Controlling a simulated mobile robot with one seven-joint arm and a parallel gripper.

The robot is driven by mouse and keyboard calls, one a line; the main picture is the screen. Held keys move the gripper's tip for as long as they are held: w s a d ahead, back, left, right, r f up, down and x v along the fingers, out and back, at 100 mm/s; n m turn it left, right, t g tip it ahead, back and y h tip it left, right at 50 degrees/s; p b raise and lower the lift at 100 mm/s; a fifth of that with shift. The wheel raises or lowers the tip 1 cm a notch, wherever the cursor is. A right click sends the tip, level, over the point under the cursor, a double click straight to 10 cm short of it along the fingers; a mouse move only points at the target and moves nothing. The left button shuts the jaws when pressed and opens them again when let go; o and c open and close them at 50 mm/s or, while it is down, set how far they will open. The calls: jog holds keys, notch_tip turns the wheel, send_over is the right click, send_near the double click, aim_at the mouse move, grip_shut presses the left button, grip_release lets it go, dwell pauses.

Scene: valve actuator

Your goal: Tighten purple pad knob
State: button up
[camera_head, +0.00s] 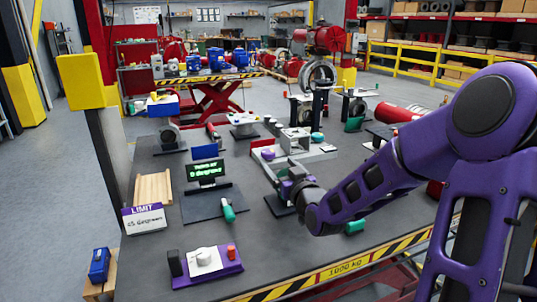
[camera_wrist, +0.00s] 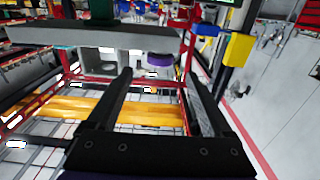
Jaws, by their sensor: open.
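A purple pad (camera_head: 228,268) lies at the front left of the grey table in the head view. A white sheet and a round white knob (camera_head: 204,257) are on it, with a black block at its left and an orange peg at its right. My gripper (camera_head: 290,182) is near the table's middle, well to the right of and behind the pad; its fingers are hard to make out there. In the wrist view my gripper (camera_wrist: 158,75) is open, with nothing between its fingers. A purple round part (camera_wrist: 160,60) shows beyond the fingers; I cannot tell what it belongs to.
A "LIMIT 45 degrees" sign (camera_head: 144,218) and a wooden rack (camera_head: 154,187) stand at the table's left. The table between pad and gripper looks mostly clear.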

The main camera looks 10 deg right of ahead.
aim_at(271, 157)
jog(key=w, duration=0.2)
jog(key=w+a, duration=0.1)
jog(key=w, duration=0.5)
jog(key=shift+w+a, duration=0.15)
jog(key=shift+a, duration=0.15)
grip_shut()
